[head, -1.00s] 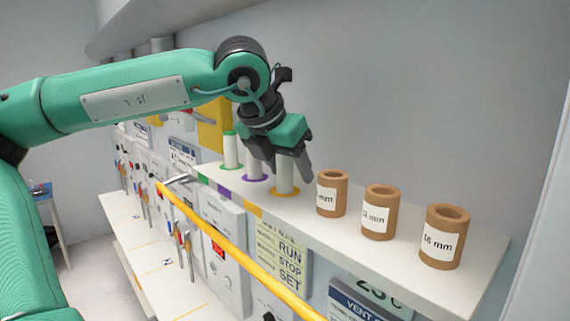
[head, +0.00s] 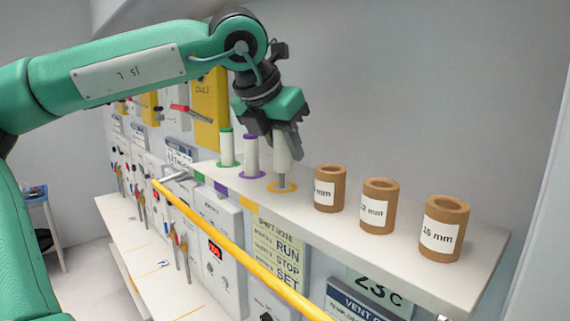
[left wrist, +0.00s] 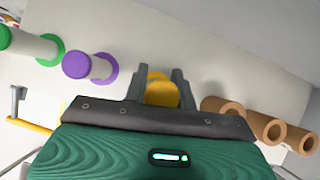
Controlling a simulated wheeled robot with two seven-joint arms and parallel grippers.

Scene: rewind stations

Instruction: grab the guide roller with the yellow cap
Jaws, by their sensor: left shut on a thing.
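My left gripper (head: 284,143) is shut on the white guide roller (head: 282,162) above the shelf. In the left wrist view its yellow cap (left wrist: 163,94) sits between the two fingers; in the head view the gripper hides the cap. The roller is upright and raised, with a grey pin showing between it and the yellow ring (head: 283,187) on the shelf. I cannot tell whether the roller is clear of the pin. A green-capped roller (head: 226,150) and a purple-capped roller (head: 251,155) stand to the left in their own rings. My right gripper is not in view.
Three brown cores with mm labels stand on the shelf (head: 420,262) to the right, the nearest one (head: 330,189) close to the yellow ring. A yellow rail (head: 225,240) runs in front of the shelf. The wall is close behind.

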